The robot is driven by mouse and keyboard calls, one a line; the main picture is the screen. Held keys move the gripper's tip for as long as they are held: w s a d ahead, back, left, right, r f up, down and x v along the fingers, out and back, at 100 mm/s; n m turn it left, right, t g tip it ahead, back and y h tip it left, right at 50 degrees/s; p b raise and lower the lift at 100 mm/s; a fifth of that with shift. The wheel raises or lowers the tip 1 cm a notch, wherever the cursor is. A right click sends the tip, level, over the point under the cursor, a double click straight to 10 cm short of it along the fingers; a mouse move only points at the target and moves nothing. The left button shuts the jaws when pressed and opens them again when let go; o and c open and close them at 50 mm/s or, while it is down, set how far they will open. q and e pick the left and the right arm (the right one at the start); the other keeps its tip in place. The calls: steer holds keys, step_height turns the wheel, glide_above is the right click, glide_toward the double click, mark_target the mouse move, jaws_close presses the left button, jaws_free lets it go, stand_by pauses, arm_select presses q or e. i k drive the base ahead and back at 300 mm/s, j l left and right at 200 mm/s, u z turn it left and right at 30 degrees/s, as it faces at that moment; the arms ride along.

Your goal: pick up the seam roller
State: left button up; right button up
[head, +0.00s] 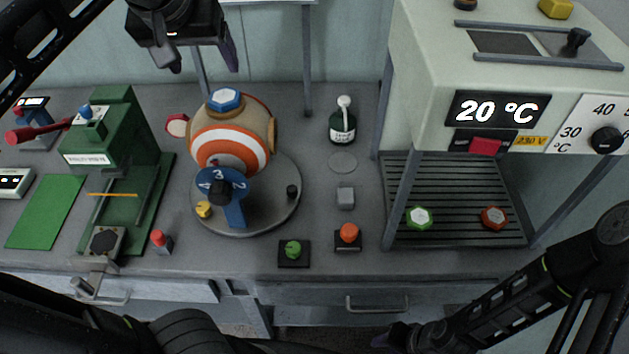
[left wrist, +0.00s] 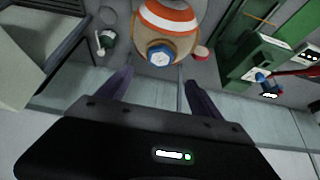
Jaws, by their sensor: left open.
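I cannot make out a seam roller for certain in either view. My left gripper (head: 200,62) is open and empty, high above the far edge of the bench, behind the striped ball (head: 228,146). In the left wrist view its two fingers (left wrist: 157,88) are spread apart, with the ball (left wrist: 168,22) and its blue hexagonal cap beyond them. A small red-and-white round piece (head: 177,125) shows at the ball's left side. My right gripper (head: 398,337) is at the bottom edge, partly cut off and dark; its jaws are unclear.
The ball rests on a round grey turntable (head: 283,213) with a blue numbered dial in front. A green press (head: 115,125) with a red-handled lever stands left. A bottle (head: 343,127) stands right of the ball. A heater cabinet (head: 430,70) overhangs a slatted rack (head: 455,180).

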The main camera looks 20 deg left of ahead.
mark_target(348, 238)
steer(key=k+z, duration=0.35)
steer(key=k+j+z, duration=0.1)
steer(key=z, duration=0.2)
steer(key=j+z, duration=0.1)
steer(key=z, duration=0.2)
steer(key=j+z, duration=0.25)
steer(key=i+l, duration=0.05)
steer(key=l, duration=0.05)
